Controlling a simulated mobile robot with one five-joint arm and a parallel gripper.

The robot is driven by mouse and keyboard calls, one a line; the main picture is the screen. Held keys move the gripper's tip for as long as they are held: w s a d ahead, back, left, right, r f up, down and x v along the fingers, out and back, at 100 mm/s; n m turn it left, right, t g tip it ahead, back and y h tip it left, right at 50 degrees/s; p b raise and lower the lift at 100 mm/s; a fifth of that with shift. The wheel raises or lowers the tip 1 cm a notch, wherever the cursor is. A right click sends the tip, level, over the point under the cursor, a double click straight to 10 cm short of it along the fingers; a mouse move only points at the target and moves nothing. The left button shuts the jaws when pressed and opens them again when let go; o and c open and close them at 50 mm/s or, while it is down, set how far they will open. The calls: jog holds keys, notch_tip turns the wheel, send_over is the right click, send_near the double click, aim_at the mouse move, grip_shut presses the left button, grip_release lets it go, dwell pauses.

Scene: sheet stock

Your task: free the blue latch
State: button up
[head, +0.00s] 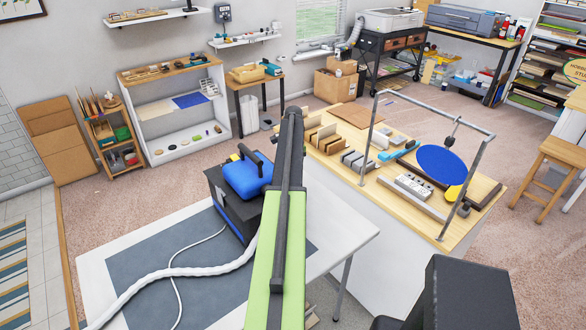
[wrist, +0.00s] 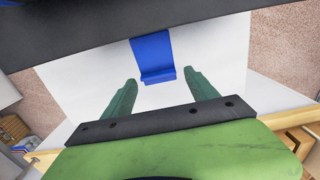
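The blue latch (wrist: 155,60) shows in the wrist view at top centre. It hangs below a dark edge and has a ledge at its lower end. My gripper (wrist: 161,77) has two green fingers spread apart, one on each side of the latch's lower end. It is open, with nothing held, and I see no clear contact with the latch. In the head view, a black box with a blue top and handle (head: 246,178) stands on the table, with a blue strip low on its side. My arm hides the gripper and the latch there.
A pale hose (head: 190,270) and thin cord cross the grey mat (head: 155,270) on the white table (head: 95,265). Right of my arm, a wood-topped bench (head: 405,205) carries a metal frame (head: 430,108), a blue disc (head: 442,165) and several small blocks. Carpet lies open beyond.

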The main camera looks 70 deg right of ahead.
jog(key=shift+r, duration=0.15)
notch_tip(320, 180, up, 17)
jog(key=p, duration=1.7)
jog(key=shift+d, duration=0.2)
jog(key=shift+s, duration=0.1)
